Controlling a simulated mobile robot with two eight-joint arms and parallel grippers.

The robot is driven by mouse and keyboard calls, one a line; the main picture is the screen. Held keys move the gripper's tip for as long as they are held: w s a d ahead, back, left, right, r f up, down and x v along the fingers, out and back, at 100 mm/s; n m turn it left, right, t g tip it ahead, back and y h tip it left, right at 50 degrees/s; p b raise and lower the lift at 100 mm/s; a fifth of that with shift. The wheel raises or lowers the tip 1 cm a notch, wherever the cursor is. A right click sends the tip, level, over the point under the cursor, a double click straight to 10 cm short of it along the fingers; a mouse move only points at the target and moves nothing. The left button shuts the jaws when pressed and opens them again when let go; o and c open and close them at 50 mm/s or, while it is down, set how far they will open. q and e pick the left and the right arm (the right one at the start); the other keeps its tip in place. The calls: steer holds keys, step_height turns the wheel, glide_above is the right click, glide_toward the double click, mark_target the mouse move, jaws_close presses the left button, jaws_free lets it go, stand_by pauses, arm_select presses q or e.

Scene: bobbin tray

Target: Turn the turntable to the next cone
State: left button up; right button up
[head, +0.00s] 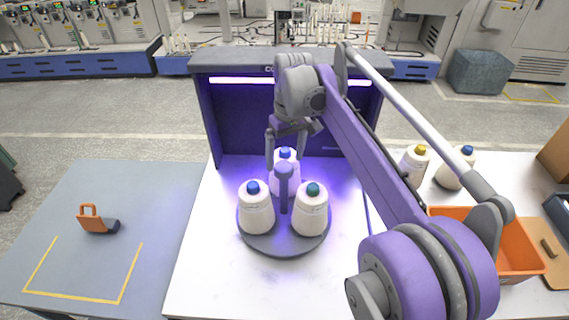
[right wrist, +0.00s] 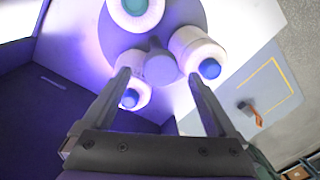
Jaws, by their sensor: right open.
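The dark round turntable (head: 283,249) stands on the white table under a violet-lit booth. It carries three white cones around a central post (head: 283,190). The front left cone (head: 256,212) and the back cone (head: 284,180) have blue tops. The front right cone (head: 311,213) has a teal top. My right gripper (head: 284,148) is open, fingers pointing down, at the back cone. In the right wrist view the fingers (right wrist: 158,78) spread either side of the post, with the back cone (right wrist: 138,88) by the left finger. I cannot tell whether they touch. My left gripper is out of view.
The booth (head: 210,120) walls in the turntable's back. At right stand a yellow-topped cone (head: 414,162), another blue-topped cone (head: 453,172) and an orange bin (head: 520,262), partly behind my right arm. At left, a grey mat (head: 150,185) holds an orange-handled tool (head: 96,220).

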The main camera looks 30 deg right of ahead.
steer(key=shift+a+f, duration=0.1)
steer(key=shift+f, duration=1.05)
jaws_close()
